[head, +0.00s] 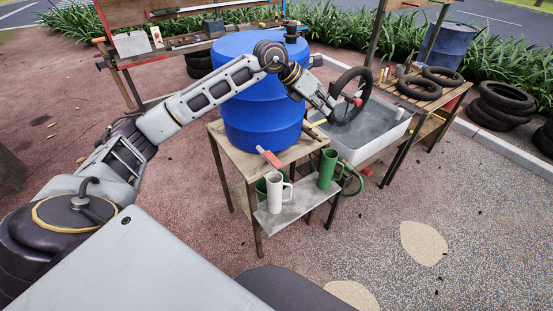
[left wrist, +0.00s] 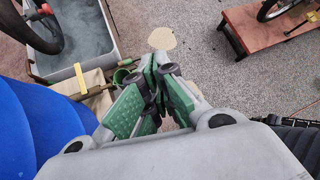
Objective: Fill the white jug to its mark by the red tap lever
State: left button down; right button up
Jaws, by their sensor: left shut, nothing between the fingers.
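A white jug (head: 275,192) stands upright on the grey lower shelf (head: 290,211) in front of the blue barrel (head: 262,112). A red lever-like piece (head: 269,157) shows above it at the barrel's foot; I cannot tell its exact setting. The jug's mark and water level cannot be made out. My left gripper (head: 330,112) is in the air right of the barrel, near the water tub, apart from the jug and the red piece. In the left wrist view its green-padded fingers (left wrist: 157,92) are together and empty. My right gripper is not in view.
A green jug (head: 327,169) stands right of the white one; another green vessel is partly hidden behind it. A grey-white water tub (head: 358,153) with a wheel (head: 351,96) is at the right. A bench with tyres (head: 419,88) stands beyond. The front right ground is clear.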

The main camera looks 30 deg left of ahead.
pick_arm(q)
jog(key=s+a+f+g+y, duration=0.2)
jog(key=a+f+y, duration=0.1)
jog(key=a+f, duration=0.2)
jog(key=n+g+y, duration=0.1)
jog(key=g+y, duration=0.3)
send_over(273, 165)
notch_tip(273, 165, down, 2)
jog(key=shift+d+f, duration=0.1)
jog(key=shift+f, duration=0.05)
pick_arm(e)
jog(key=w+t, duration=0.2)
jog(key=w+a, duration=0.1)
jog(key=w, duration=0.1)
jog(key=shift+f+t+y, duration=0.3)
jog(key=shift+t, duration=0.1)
pick_arm(q)
jog(key=shift+f, duration=0.15)
jog(key=shift+f+p, duration=1.3)
jog(key=shift+f, duration=5.55)
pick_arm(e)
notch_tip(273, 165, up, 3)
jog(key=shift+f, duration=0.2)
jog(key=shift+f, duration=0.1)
